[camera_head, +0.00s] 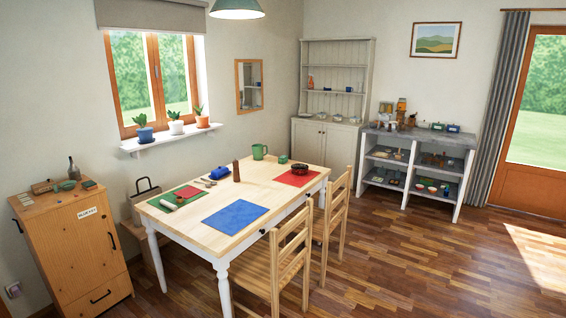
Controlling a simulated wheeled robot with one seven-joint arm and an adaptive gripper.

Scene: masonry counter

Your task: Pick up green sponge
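I cannot pick out the green sponge for certain at this distance. The grey-topped masonry counter (415,137) stands against the back wall at the right, with small items on its top and shelves. A small greenish item (437,126) sits on its top beside a small blue item (453,128); both are too small to identify. My gripper is not in view.
A pale hutch (329,140) stands left of the counter. The floor (430,255) in front of the counter is clear.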

